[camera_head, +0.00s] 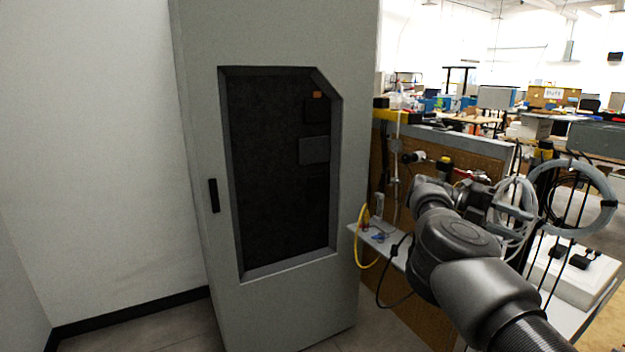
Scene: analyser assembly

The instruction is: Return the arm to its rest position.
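My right arm (465,265) comes in from the lower right corner and reaches up in front of the workbench. My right gripper (480,192) is at the far end of this arm, small and dark against the clutter. Its fingers cannot be made out, so whether it is open or shut does not show. I see nothing clearly held in it. My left arm and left gripper are not in view.
A tall grey cabinet (290,305) with a dark window and black handle (214,196) stands left of my arm, its door closed. Coiled grey cables (582,163) hang close behind my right gripper. A shelf (372,238) holds small parts. Floor shows left of the cabinet.

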